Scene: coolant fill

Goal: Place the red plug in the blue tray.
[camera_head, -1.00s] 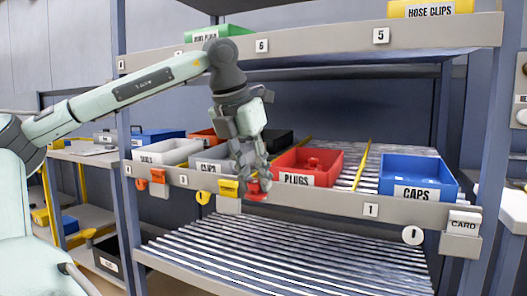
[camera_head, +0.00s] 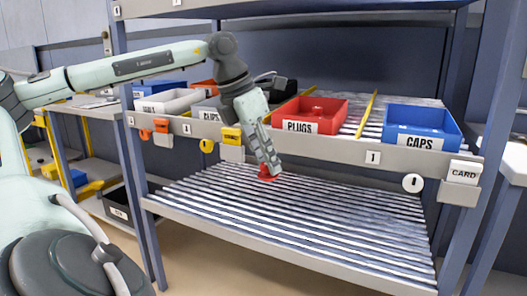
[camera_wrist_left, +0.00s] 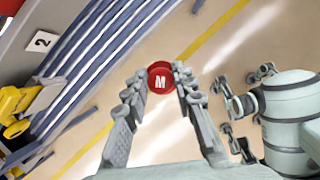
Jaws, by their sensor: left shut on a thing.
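My left gripper (camera_head: 268,170) is shut on a red plug (camera_head: 267,174), in front of the rack and below the upper tray row in the head view. In the left wrist view, the round plug (camera_wrist_left: 160,76) with a white M sits between the fingertips, with floor behind it. A blue tray (camera_head: 454,137) labelled CAPS stands at the right end of the middle shelf. Another blue tray (camera_head: 158,87) shows farther back at left. What looks like my right gripper (camera_wrist_left: 245,103) shows at right in the wrist view; its finger state is unclear.
A red PLUGS tray (camera_head: 341,120) holding a red item stands between my left gripper and the CAPS tray. The shelf's front rail (camera_head: 330,143) runs below the trays. The lower slatted shelf (camera_head: 300,215) is empty. A card holder (camera_head: 461,183) sticks out at right.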

